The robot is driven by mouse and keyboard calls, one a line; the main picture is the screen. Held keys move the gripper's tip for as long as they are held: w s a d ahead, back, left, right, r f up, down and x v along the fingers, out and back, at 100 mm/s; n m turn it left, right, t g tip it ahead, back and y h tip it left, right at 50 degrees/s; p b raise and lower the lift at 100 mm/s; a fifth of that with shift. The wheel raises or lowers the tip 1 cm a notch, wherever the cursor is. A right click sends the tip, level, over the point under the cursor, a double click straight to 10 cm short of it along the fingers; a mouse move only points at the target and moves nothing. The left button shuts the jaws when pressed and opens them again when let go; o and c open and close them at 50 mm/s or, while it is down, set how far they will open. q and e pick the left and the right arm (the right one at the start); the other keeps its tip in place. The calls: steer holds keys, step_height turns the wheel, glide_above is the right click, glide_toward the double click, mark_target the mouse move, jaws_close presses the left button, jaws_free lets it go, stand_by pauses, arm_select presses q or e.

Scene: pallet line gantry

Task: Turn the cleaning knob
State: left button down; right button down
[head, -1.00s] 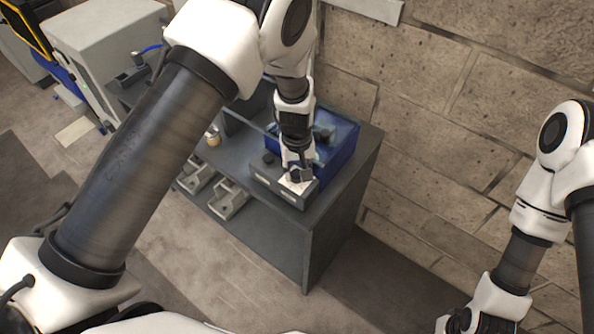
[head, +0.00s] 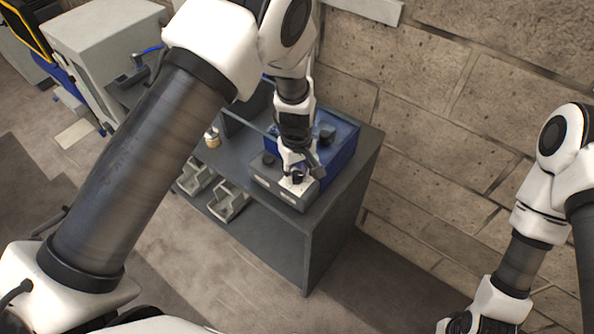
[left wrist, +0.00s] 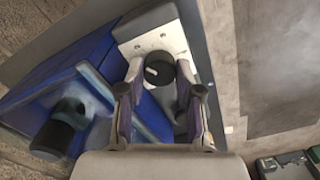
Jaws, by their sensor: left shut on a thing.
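The cleaning knob (head: 298,178) is a black round knob on the pale top plate of a small grey control box (head: 283,193) on the bench. In the left wrist view the knob (left wrist: 160,68) shows a light pointer mark and sits between my two fingertips. My left gripper (head: 298,167) reaches down from above and is shut on the knob; it also shows in the left wrist view (left wrist: 160,76). My right gripper (head: 458,322) is at the bottom edge of the head view, far from the box, and its jaws are not clear.
A blue tank (head: 342,143) stands on the dark bench (head: 345,190) just behind the box. Grey bins (head: 228,203) sit on a lower shelf. A stone wall (head: 470,90) is behind; the floor in front is clear.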

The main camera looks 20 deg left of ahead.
arm_select(q)
steer(key=c, duration=0.8)
jaws_free()
steer(key=shift+c, duration=0.2)
steer(key=shift+o, duration=0.4)
steer(key=shift+a, duration=0.1)
steer(key=shift+w, duration=0.15)
steer(key=shift+r, duration=0.1)
